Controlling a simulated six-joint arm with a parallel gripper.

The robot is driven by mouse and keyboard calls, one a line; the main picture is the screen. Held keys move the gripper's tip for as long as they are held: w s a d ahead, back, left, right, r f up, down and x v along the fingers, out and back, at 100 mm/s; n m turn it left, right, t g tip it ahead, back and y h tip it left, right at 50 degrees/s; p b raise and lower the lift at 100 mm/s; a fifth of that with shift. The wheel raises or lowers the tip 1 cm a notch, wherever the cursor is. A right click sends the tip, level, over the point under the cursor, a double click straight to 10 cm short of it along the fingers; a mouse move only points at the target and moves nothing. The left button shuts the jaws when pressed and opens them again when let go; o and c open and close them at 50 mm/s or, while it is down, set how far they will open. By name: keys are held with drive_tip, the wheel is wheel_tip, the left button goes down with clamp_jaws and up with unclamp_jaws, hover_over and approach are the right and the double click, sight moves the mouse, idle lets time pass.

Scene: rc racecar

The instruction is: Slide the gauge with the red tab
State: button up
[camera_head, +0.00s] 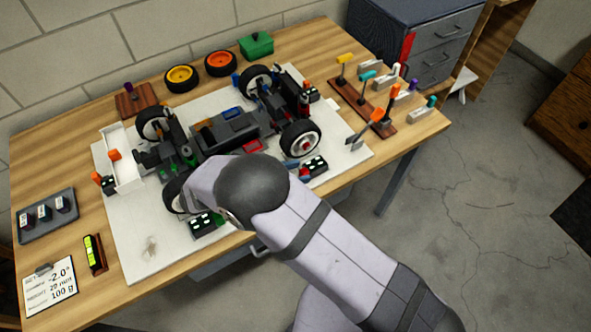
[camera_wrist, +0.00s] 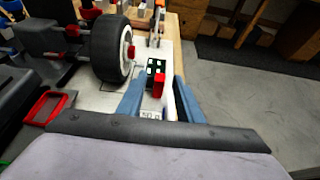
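The red tab (camera_wrist: 158,84) stands upright in the wrist view, beside a dark block with pale squares (camera_wrist: 155,66). A small pale readout (camera_wrist: 151,115) lies nearer the camera. My gripper (camera_wrist: 160,98) is open, its blue fingers on either side of the red tab's line; I cannot tell whether either touches it. In the head view the dark block (camera_head: 315,165) sits by the car's near right wheel (camera_head: 301,140), with the red tab (camera_head: 304,173) at its left. A blue fingertip shows close by (camera_head: 290,163), but my arm hides most of my gripper.
The RC car (camera_head: 228,132) stands on a white board (camera_head: 135,255). Similar dark blocks sit by other wheels, one near my wrist (camera_head: 204,222). A wooden tool rack (camera_head: 362,107) stands at the right. The bench's front edge is close to the gauge.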

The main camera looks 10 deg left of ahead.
drive_tip(key=shift+w+d+f, duration=0.1)
drive_tip(key=shift+w+d, duration=0.1)
clamp_jaws()
drive_tip(key=shift+w+a+f+b, duration=0.15)
drive_tip(key=shift+w+a+b, duration=0.5)
drive_tip(key=shift+w+a, duration=0.4)
drive_tip(key=shift+w+a+r, duration=0.15)
drive_tip(key=shift+a+r, duration=0.05)
unclamp_jaws()
